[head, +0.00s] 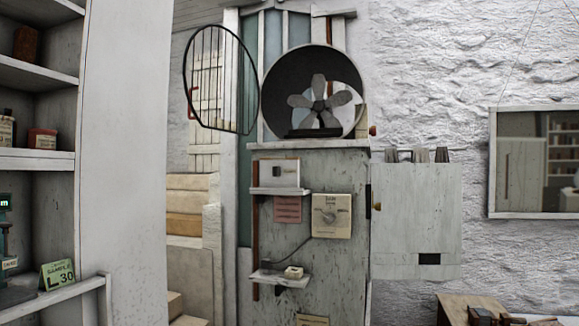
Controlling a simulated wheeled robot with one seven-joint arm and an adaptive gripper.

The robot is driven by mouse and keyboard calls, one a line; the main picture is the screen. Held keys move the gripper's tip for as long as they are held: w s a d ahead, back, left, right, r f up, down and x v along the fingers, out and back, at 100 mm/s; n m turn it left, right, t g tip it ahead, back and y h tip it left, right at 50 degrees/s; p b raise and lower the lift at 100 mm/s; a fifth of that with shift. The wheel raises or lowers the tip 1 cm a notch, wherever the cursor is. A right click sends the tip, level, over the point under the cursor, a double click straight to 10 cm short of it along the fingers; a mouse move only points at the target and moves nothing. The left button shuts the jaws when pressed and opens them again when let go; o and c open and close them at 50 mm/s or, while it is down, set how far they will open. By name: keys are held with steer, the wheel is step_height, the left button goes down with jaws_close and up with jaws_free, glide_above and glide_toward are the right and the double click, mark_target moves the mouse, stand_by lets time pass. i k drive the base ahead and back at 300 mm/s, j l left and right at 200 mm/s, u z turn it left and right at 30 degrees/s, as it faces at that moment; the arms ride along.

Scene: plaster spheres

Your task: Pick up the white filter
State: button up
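No object in the head view is clearly recognisable as the white filter. A small cream-white block (293,272) sits on the lower small shelf (268,279) of the grey cabinet (325,260). A white box (277,173) with a dark patch stands on the upper small shelf (280,191). I cannot tell whether either one is the filter. My gripper is not in view.
A fan in a round dark housing (285,72) stands on the cabinet, its wire guard (220,85) swung open left. A grey door panel (420,225) is at right. Shelving (40,160) fills the left. A wooden surface with tools (465,302) is lower right.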

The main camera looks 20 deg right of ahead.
mark_target(275, 171)
steer(key=i+j, duration=1.05)
steer(key=i+l+z, duration=0.05)
steer(key=i, duration=0.05)
